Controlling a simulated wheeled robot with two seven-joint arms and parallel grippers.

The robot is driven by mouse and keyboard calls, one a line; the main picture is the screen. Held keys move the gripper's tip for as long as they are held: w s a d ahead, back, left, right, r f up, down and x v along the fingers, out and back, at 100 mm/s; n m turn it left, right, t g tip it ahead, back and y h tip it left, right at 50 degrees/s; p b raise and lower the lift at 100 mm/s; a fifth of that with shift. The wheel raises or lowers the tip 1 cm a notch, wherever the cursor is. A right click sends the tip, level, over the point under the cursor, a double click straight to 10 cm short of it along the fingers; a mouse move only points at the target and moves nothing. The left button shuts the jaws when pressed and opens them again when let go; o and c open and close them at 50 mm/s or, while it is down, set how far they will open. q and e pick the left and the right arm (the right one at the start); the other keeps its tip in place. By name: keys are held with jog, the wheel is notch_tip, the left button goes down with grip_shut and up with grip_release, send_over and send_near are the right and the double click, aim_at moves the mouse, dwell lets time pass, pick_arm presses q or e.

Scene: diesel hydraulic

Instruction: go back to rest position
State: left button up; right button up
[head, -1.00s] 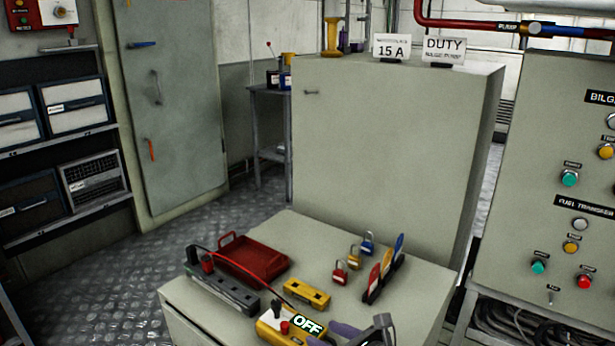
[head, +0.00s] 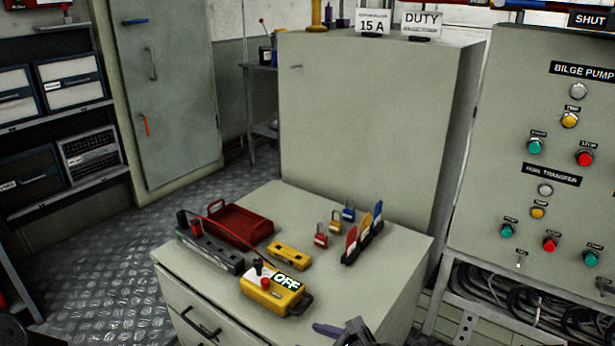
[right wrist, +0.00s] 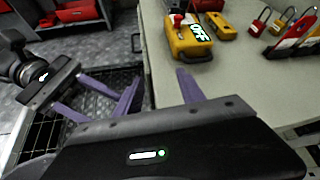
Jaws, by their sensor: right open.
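My right gripper (right wrist: 157,90) is open and empty in the right wrist view, its two purple fingers apart. It is at the cabinet's front edge, with one finger over the edge of the top and the other over the floor side. In the head view only part of my right gripper (head: 340,331) shows at the bottom edge. My left gripper (right wrist: 98,100) shows at the left of the right wrist view, its purple fingers apart with nothing seen between them. It is clear of the cabinet, above the floor. It cannot be made out in the head view.
The low cabinet top (head: 365,277) holds a yellow tester reading OFF (head: 272,292), a smaller yellow device (head: 289,255), a red tray (head: 238,224), a dark strip (head: 210,250), padlocks (head: 321,236) and a tag rack (head: 362,246). A control panel (head: 500,150) stands right. Floor (head: 100,290) is open left.

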pick_arm(q)
jog(key=s+d+f+m+g+y, duration=0.25)
jog(key=s+f+m+g, duration=0.25)
jog(key=s+f, duration=0.3)
pick_arm(e)
jog(key=s+a+f+n+g+h, duration=0.1)
jog(key=s+f+n+g, duration=0.1)
jog(key=s+f+n, duration=0.5)
jog(key=s+a+f+n+g, duration=0.25)
jog(key=s+f+n, duration=0.2)
jog(key=f, duration=0.45)
pick_arm(q)
jog(key=s+a+f+m+g+y, duration=0.35)
jog(key=s+f+m+y, duration=0.35)
jog(key=s+f+m, duration=0.3)
pick_arm(e)
jog(key=s+d+f+n+g+h, duration=0.4)
jog(key=s+d+f+n, duration=0.6)
jog(key=s+n, duration=0.15)
pick_arm(q)
notch_tip(320, 180, up, 23)
jog(key=w+m+t+p, duration=0.2)
jog(key=m+p, duration=0.3)
jog(key=p, duration=1.9)
jog(key=shift+w+d+t+y, duration=0.25)
jog(key=shift+t+y, duration=0.1)
jog(key=shift+t, duration=0.3)
pick_arm(e)
notch_tip(320, 180, up, 24)
jog(key=shift+a, duration=0.25)
